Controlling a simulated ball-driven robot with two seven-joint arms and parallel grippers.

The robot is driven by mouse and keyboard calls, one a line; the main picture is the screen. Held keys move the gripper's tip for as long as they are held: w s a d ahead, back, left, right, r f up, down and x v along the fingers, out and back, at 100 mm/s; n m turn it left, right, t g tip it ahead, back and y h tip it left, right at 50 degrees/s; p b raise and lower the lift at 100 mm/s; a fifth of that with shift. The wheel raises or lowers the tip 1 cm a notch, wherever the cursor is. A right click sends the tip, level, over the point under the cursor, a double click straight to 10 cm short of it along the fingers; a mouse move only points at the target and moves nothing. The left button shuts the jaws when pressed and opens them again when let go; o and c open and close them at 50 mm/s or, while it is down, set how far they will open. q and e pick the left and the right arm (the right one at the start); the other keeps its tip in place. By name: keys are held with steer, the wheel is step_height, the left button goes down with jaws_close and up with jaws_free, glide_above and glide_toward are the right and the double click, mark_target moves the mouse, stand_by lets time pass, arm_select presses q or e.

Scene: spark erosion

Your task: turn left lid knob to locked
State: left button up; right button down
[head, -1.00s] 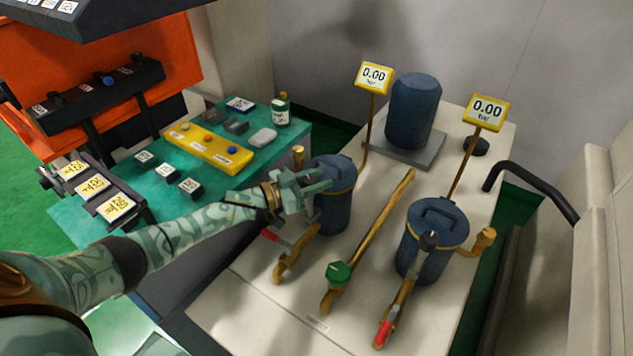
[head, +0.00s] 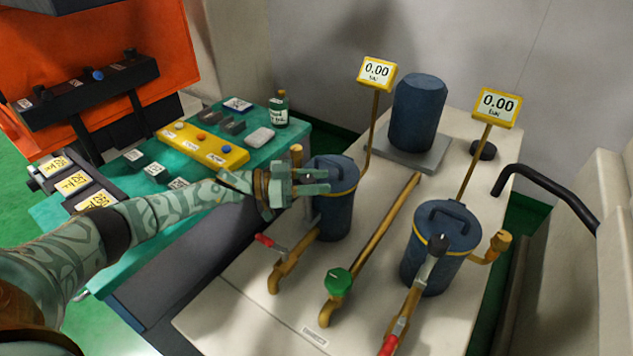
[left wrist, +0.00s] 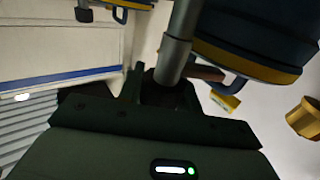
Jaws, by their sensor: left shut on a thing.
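The left canister (head: 333,212) is dark blue with a yellow band and stands upright on the pale bench. My left gripper (head: 312,182) is at the front left of its lid, with its fingers pointing right. The gripper is shut on the left lid knob, which its fingers mostly hide in the head view. In the left wrist view, a dark part with a grey stem (left wrist: 178,50) sits between the fingers, beside the canister's yellow band (left wrist: 250,62). The knob's marking cannot be read. My right gripper is not in view.
A red-handled valve (head: 270,242) and a green valve knob (head: 337,282) lie in front. Two gauges read 0.00 (head: 376,72). A teal table (head: 215,130) with a yellow button box stands left.

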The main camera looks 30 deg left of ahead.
arm_select(q)
steer(key=o, duration=1)
steer(key=v, duration=0.7)
steer(key=shift+a, duration=0.2)
steer(key=shift+s, duration=0.1)
